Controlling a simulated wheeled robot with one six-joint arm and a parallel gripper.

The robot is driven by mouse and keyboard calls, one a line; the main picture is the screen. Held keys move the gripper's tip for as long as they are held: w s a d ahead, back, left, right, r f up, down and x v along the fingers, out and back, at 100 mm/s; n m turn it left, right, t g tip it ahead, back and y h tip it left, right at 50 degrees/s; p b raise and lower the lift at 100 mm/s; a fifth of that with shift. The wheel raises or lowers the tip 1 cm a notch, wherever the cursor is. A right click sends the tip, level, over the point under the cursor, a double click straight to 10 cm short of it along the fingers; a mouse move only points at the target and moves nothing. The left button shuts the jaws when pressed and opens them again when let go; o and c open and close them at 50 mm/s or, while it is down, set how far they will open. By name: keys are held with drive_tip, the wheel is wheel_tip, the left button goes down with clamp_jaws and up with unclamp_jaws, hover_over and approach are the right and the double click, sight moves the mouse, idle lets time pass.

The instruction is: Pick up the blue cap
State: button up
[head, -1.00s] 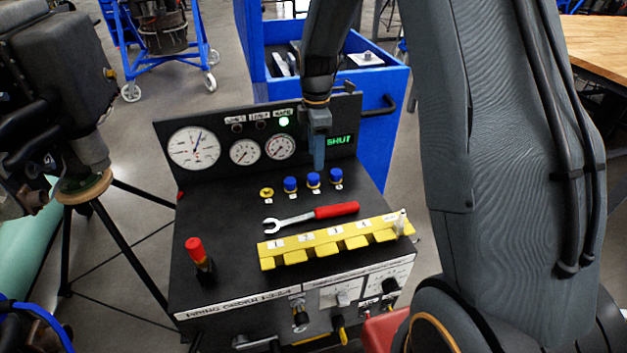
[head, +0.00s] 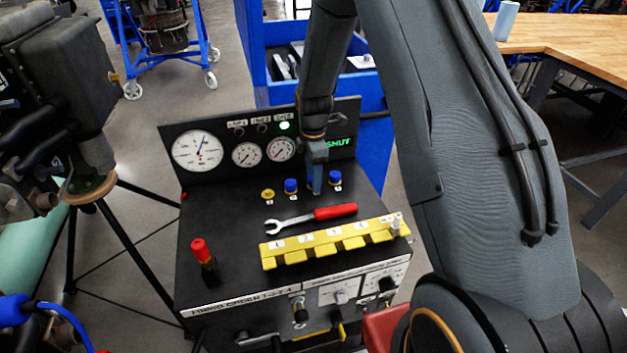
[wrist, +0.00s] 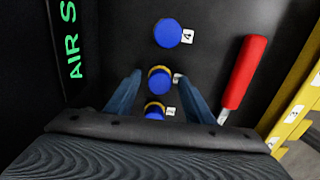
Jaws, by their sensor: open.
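Blue caps sit in a row on the black panel top. In the wrist view one blue cap (wrist: 160,80) lies between my open fingers, with a finger on each side; contact cannot be told. Another blue cap (wrist: 167,33), beside label 4, is beyond the fingertips; it also shows in the head view (head: 335,177). A third blue cap (wrist: 154,108) is nearer the palm side in the wrist view and left of my gripper in the head view (head: 291,185). My gripper (head: 316,186) points down over the row and hides the middle cap there.
A yellow fitting without a blue cap (head: 267,194) is at the row's left end. A red-handled wrench (head: 312,216) and a yellow slotted rack (head: 330,242) lie in front. The gauge board (head: 235,150) stands close behind. A red-topped lever (head: 201,255) is at front left.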

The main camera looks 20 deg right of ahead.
drive_tip(key=c, duration=1.1)
drive_tip(key=shift+r, duration=0.1)
